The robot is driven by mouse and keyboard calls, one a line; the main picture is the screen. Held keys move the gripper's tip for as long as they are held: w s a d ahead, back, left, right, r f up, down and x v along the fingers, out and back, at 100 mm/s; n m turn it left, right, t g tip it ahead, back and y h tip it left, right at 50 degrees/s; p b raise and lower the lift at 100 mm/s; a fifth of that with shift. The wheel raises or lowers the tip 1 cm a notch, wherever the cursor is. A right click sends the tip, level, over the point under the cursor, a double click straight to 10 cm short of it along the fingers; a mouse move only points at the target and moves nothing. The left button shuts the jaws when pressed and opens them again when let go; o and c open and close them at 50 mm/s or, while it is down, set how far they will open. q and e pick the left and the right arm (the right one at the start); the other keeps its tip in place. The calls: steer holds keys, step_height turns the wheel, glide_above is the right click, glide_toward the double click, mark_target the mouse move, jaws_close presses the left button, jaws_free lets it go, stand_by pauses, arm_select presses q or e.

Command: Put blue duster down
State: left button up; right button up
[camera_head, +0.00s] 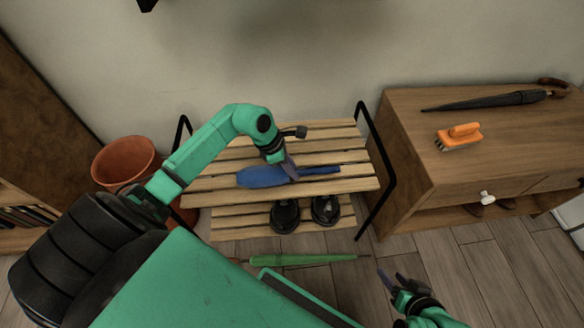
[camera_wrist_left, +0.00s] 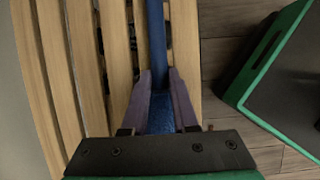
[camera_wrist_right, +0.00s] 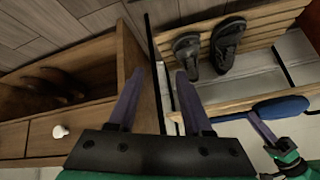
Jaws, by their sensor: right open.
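The blue duster (camera_head: 262,177) is at the top shelf of the slatted wooden rack (camera_head: 215,184), lying lengthwise along the slats, head to the left and handle to the right. I cannot tell whether it touches the slats or is just above them. My left gripper (camera_head: 289,170) is shut on the duster near where head and handle meet. In the left wrist view the duster (camera_wrist_left: 157,40) runs between both fingers (camera_wrist_left: 160,78). My right gripper (camera_head: 391,279) is open and empty, low in front of the rack; its spread fingers show in the right wrist view (camera_wrist_right: 160,72).
Dark sandals (camera_head: 286,215) stand on the lower shelf. A green closed umbrella (camera_head: 305,260) lies before the rack. A wooden cabinet (camera_head: 405,130) at right bears a black umbrella (camera_head: 487,100) and an orange brush (camera_head: 460,137). A terracotta pot (camera_head: 124,160) stands left. Top slats behind the duster are clear.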

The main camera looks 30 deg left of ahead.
arm_select(q)
steer(key=shift+o, duration=1.4)
steer(key=shift+r, duration=0.1)
